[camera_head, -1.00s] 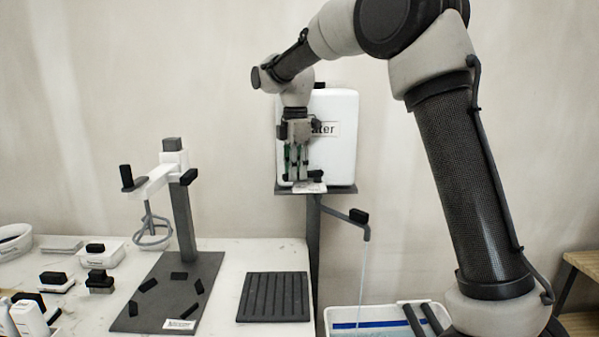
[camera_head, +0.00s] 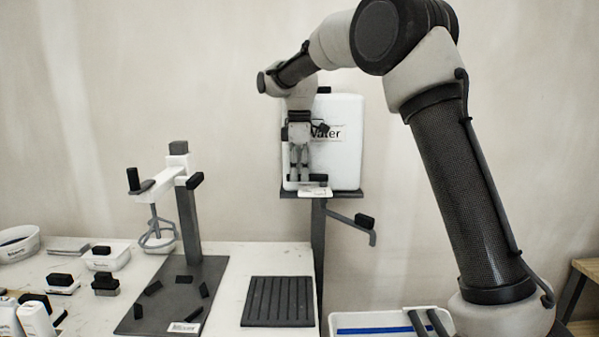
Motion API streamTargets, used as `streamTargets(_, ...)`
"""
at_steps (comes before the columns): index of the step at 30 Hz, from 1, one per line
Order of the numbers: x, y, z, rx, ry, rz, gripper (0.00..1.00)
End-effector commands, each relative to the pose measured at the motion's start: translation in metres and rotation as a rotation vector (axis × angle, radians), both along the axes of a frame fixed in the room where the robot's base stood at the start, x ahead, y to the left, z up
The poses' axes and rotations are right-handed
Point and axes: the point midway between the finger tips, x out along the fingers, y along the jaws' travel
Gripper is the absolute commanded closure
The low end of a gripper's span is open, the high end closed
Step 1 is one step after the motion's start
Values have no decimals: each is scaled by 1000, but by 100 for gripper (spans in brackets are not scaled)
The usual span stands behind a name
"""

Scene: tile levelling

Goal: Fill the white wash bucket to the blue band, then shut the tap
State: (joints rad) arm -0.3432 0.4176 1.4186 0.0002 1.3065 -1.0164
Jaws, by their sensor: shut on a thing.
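The white wash bucket (camera_head: 347,321) stands at the bottom edge of the picture, cut off by the frame. Its blue band shows inside; the water level cannot be made out. No water stream shows below the spout. My gripper (camera_head: 300,178) points down in front of the white water tank (camera_head: 345,160), at its foot. It is shut on what seems to be the tap handle (camera_head: 318,178), a small black piece largely hidden by the fingers.
A ribbed black mat (camera_head: 278,300) lies on the white table left of the bucket. Farther left is a dark stand (camera_head: 188,220) with a hanging whisk (camera_head: 158,235), plus several small tubs and blocks. A wooden shelf (camera_head: 585,268) is at the right edge.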

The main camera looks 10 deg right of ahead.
Motion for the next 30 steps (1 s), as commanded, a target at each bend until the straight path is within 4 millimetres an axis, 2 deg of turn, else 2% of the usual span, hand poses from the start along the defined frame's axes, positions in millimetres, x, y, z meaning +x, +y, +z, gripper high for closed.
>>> streamTargets(5, 1, 0, 1, 1, -5, -2, 100)
streamTargets(6, 1, 0, 1, 1, -5, -2, 77)
streamTargets(9, 1, 0, 1, 0, -4, -2, 59)
streamTargets(20, 1, 0, 4, 0, -3, -1, 59)
streamTargets(23, 1, 0, 15, 1, -4, 0, 59)
streamTargets(30, 1, 0, 68, 2, -6, -1, 59)
